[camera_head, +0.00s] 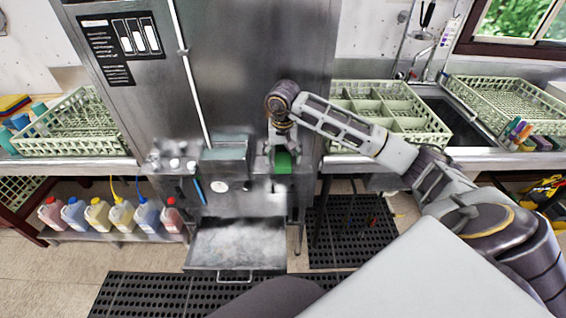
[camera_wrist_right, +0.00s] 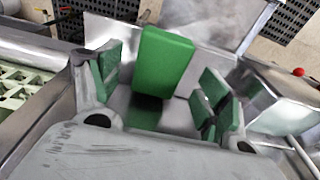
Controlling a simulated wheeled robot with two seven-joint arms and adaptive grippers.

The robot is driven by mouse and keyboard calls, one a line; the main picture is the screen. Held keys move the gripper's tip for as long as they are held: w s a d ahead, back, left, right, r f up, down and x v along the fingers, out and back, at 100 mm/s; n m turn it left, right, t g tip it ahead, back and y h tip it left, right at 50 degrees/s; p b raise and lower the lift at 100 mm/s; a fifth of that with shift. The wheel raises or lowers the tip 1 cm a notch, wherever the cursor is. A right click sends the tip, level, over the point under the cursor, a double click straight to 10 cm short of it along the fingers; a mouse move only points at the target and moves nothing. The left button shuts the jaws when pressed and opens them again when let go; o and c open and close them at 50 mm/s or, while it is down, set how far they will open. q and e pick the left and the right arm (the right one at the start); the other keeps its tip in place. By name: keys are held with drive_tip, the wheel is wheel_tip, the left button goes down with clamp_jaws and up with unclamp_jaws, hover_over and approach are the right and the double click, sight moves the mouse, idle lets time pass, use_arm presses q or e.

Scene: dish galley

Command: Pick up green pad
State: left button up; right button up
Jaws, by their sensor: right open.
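The green pad (camera_wrist_right: 164,58) is a bright green block standing against a grey metal surface in the right wrist view. In the head view the pad (camera_head: 283,160) shows as a small green patch at the front of the steel machine, below my right gripper (camera_head: 283,147). In the right wrist view my right gripper (camera_wrist_right: 160,88) is open, with a green-faced finger on each side of the pad. I cannot tell how far the pad lies beyond the fingertips. My left gripper is not in view.
The steel machine (camera_head: 262,70) rises behind the gripper. Green racks stand on the counters at left (camera_head: 75,125) and right (camera_head: 400,110). Another rack (camera_head: 500,100) is at far right, by sponges (camera_head: 520,135). Several coloured bottles (camera_head: 98,214) stand on a low shelf. An open steel drawer (camera_head: 235,245) juts out below.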

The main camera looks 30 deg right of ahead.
drive_tip(key=shift+w+d+f, duration=0.1)
drive_tip(key=shift+d+f, duration=0.05)
drive_tip(key=shift+f, duration=1.15)
drive_tip(key=c, duration=0.8)
